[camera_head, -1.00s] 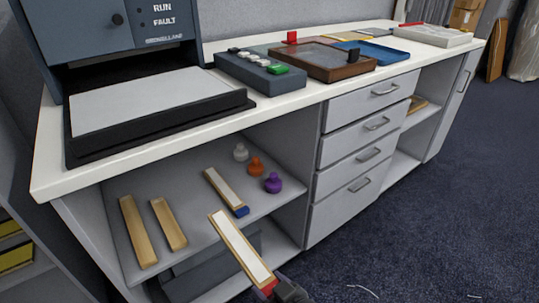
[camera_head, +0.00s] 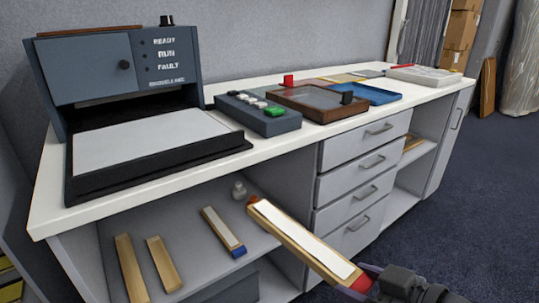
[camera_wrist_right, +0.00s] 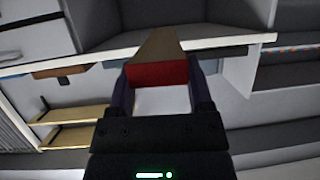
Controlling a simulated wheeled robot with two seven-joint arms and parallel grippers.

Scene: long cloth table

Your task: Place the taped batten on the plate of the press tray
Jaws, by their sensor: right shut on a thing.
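My right gripper (camera_head: 366,280) is shut on the red end of a wooden batten (camera_head: 300,240) with a white strip on its face. The batten slants up and left from the gripper, in front of the open shelf and clear of it. In the right wrist view its red end (camera_wrist_right: 157,74) sits between the fingers (camera_wrist_right: 160,98). The press tray (camera_head: 85,186) is black and juts from the grey press at the left of the worktop. Its pale plate (camera_head: 150,137) is bare. My left gripper is out of view.
The shelf below holds a blue-ended batten (camera_head: 222,230), two plain battens (camera_head: 163,264) and a grey knobbed piece (camera_head: 238,190). A grey button box (camera_head: 257,115), a brown framed tray (camera_head: 318,104) and a blue tray (camera_head: 372,95) stand on the worktop right of the press.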

